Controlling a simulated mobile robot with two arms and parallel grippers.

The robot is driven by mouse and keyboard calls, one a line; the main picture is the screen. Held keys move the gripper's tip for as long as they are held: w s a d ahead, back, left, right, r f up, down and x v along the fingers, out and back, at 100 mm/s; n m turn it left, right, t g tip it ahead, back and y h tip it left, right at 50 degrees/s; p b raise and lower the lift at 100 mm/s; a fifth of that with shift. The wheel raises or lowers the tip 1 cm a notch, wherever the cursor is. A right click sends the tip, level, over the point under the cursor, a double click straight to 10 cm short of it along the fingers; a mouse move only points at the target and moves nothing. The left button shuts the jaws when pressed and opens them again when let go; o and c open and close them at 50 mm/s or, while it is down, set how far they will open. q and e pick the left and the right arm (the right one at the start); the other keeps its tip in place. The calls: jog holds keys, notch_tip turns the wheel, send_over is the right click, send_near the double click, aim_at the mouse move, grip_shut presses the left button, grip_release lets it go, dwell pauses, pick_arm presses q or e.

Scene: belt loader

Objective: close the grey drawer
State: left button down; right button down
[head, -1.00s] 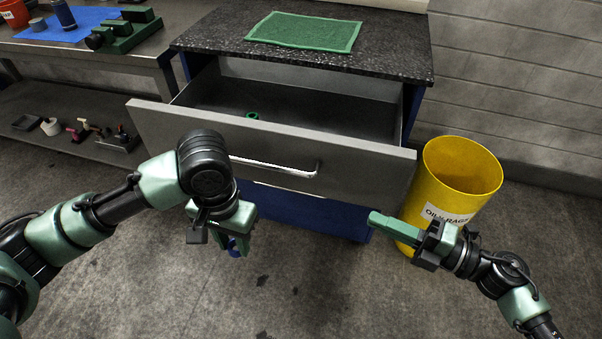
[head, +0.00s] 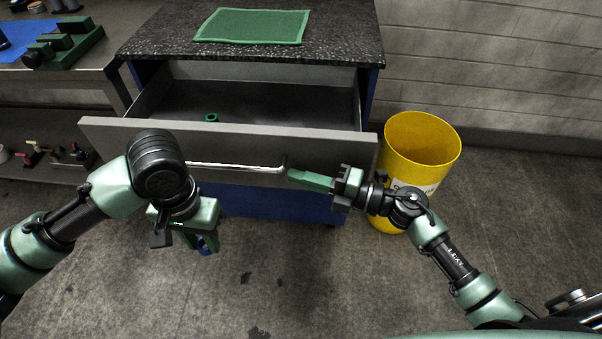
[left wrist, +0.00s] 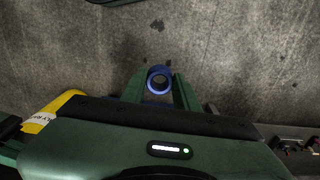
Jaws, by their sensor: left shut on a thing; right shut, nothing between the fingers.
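The grey drawer (head: 320,146) stands open under a speckled dark worktop (head: 340,40). Its bar handle (head: 235,166) runs across the front, partly hidden by my left arm. A small green ring (head: 211,118) lies inside the drawer. My left gripper (head: 207,246) points down in front of the drawer, shut on a blue ring (left wrist: 159,80), which shows between the fingers in the left wrist view. My right gripper (head: 292,176) is shut and empty, its fingertips close to the handle's right end; I cannot tell whether they touch it.
A green mat (head: 252,26) lies on the worktop. A yellow bin (head: 414,165) stands right of the cabinet, partly behind my right gripper. A workbench (head: 85,78) with a blue mat and green parts is at the left. The floor in front is clear.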

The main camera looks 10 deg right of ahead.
jog(key=shift+w, duration=0.25)
jog(key=shift+d, duration=0.1)
